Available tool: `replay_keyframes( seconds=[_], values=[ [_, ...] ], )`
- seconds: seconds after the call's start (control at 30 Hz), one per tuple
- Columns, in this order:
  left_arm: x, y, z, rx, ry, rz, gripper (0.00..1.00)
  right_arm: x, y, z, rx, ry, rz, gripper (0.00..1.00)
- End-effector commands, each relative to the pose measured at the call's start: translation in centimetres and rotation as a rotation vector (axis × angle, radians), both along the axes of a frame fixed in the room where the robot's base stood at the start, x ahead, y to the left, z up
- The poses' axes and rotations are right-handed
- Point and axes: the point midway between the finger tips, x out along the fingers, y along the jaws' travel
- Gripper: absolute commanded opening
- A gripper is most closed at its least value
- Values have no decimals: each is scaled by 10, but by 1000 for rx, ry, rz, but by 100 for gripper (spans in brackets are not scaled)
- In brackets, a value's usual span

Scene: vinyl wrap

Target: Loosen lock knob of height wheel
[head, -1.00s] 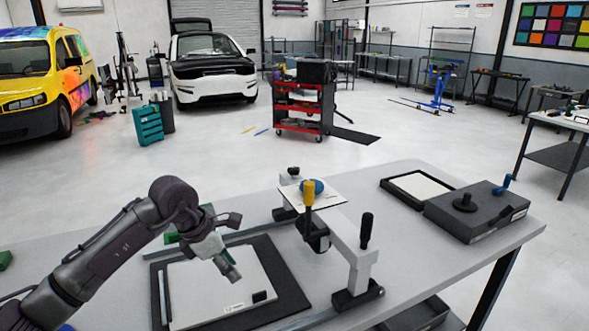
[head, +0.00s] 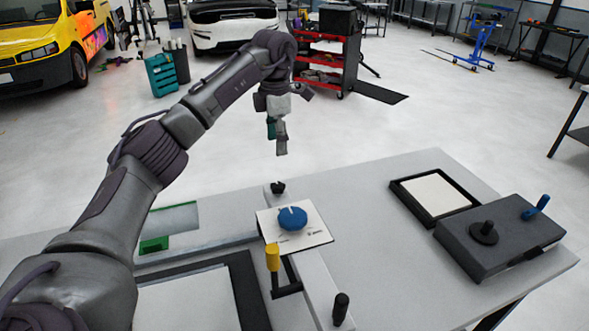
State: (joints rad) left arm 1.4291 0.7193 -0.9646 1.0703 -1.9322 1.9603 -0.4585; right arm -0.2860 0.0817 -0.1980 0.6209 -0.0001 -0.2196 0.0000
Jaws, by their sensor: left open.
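A blue round wheel (head: 292,218) with a pale pointer mark sits on a white plate (head: 318,235) on the bridge of the bench fixture. A small black knob (head: 278,187) stands at the far end of that bridge. I cannot tell for certain which knob is the lock knob. My left gripper (head: 279,145) hangs pointing down, above and beyond the black knob in the picture, apart from it and the wheel. It is open, with nothing visible in it. My right gripper is not in view.
A yellow-topped handle (head: 272,257) and a black handle (head: 340,308) stand up nearer me on the fixture. A dark box (head: 500,240) with a blue crank and a black-framed tray (head: 435,190) lie to the right. The bench (head: 370,200) between is clear.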

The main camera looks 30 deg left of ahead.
Motion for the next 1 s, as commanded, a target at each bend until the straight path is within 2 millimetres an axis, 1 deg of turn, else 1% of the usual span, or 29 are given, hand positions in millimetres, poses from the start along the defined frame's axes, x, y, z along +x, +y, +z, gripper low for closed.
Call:
replay_keyframes(
  seconds=[0.03,0.1,0.2,0.27,0.37,0.4,0.53,0.6,0.7,0.77,1.0],
  values=[
    [-1,0,-7,0,4,0,65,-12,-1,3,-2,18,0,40],
    [-1,0,-20,0,4,-1,65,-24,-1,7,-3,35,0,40],
    [-1,0,-41,-1,3,-1,65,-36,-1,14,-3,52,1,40],
    [-1,-1,-54,-1,3,-2,65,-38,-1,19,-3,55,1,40],
    [-2,-1,-75,0,3,-2,65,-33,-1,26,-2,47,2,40],
    [-1,-1,-83,-2,3,-1,65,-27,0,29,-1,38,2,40],
    [-1,-1,-104,-1,1,-1,65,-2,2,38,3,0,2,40],
    [-1,-1,-113,-1,0,-2,65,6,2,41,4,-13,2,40],
    [-1,-1,-122,-2,-1,-2,65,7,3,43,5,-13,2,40],
    [-1,-1,-125,-1,-2,-2,65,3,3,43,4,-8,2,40],
    [0,-1,-128,-1,-3,-2,65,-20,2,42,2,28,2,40]
  ],
)
